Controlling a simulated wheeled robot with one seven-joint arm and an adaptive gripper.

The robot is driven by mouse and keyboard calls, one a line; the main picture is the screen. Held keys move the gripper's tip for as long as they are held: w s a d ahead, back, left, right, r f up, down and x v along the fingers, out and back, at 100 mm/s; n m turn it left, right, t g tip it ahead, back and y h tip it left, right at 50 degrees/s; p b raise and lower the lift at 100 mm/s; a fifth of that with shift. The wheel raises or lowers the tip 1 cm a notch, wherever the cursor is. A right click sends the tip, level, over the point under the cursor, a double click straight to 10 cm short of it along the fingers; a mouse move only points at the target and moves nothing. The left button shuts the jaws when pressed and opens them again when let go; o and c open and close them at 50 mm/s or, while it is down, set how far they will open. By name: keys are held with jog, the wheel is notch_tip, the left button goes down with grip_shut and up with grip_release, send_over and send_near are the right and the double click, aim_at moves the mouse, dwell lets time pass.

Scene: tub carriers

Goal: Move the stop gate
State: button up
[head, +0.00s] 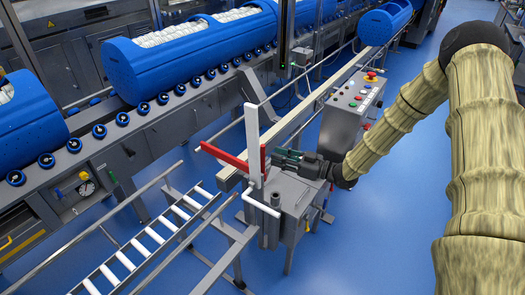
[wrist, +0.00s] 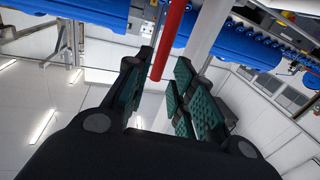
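The stop gate shows in the head view as a white upright post (head: 252,135) with a red bar (head: 222,154) reaching left toward the roller track. A short red upright piece (head: 262,158) stands just right of the post. A white bent handle (head: 262,207) is low on the post, above a grey cabinet (head: 296,200). My gripper (head: 277,157) is right of the post, close to the red upright piece. In the wrist view my gripper (wrist: 155,95) is open. A red bar (wrist: 172,38) and the white post (wrist: 207,32) show beyond its fingers; I cannot tell whether they touch.
A conveyor (head: 150,122) with blue tubs (head: 190,55) runs along the back left. A roller track (head: 150,235) lies at front left. A control box with a red button (head: 370,76) stands behind my gripper. Blue floor (head: 370,245) at front right is clear.

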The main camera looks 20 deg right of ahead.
jog(key=p+x, duration=0.1)
jog(key=x, duration=0.5)
jog(key=shift+w+a, duration=0.2)
jog(key=shift+a, duration=0.05)
grip_shut()
